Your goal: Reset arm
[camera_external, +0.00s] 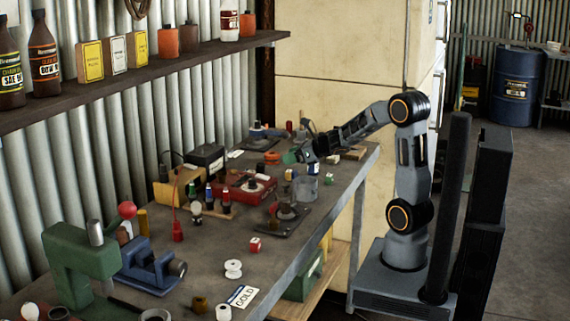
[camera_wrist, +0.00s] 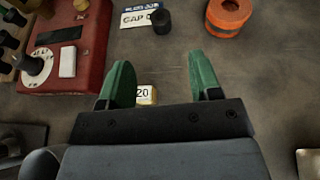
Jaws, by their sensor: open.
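My gripper (camera_external: 291,156) is over the far end of the workbench (camera_external: 215,258), with my arm reaching in from the right. In the wrist view its two green fingers (camera_wrist: 162,75) are spread wide, and nothing is held between them. A small yellowish block marked "20" (camera_wrist: 147,94) shows low between the fingers, partly hidden by the gripper's dark bar. The bench top lies beneath the fingers.
A red box with a dial (camera_wrist: 68,48) is left of the gripper. An orange ring (camera_wrist: 228,14), a black cap (camera_wrist: 161,21) and a label (camera_wrist: 138,16) lie beyond. A clear container (camera_external: 305,189) stands near. A shelf of bottles (camera_external: 150,77) overhangs the bench's left side.

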